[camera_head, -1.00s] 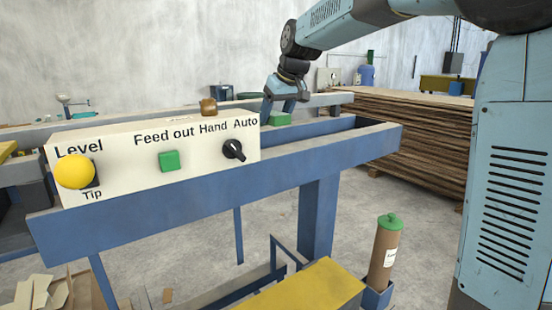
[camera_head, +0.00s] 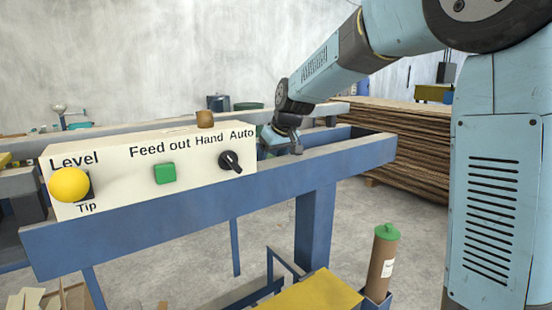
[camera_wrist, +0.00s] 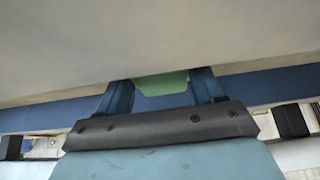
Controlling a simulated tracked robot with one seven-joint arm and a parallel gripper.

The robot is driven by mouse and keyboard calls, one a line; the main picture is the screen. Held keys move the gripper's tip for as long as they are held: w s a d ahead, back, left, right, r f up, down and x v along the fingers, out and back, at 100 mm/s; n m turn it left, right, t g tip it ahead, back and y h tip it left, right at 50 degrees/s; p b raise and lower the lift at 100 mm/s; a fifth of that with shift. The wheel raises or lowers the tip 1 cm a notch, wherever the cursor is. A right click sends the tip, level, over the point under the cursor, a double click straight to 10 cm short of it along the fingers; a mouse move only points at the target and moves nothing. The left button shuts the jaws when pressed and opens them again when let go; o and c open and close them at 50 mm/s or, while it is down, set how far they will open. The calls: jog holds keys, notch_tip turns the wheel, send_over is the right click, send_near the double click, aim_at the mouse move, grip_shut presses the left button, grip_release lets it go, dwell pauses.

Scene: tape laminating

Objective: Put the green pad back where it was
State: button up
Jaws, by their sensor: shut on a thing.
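My gripper (camera_head: 281,141) is low beside the right end of the white control panel (camera_head: 112,148), behind the front blue beam. In the wrist view, the green pad (camera_wrist: 163,84) sits between the two blue fingers of my gripper (camera_wrist: 161,92), which are shut on it. Part of the pad is hidden by a pale surface close to the camera. In the head view the pad is hidden, and the fingertips cannot be made out clearly.
The panel carries a yellow knob (camera_head: 69,185), a green button (camera_head: 165,173) and a black switch (camera_head: 231,161). A brown object (camera_head: 205,119) stands at its top. The front blue beam (camera_head: 330,166) runs close by my gripper. Stacked boards (camera_head: 400,140) stand behind right.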

jog(key=o, duration=0.9)
jog(key=shift+o, duration=0.2)
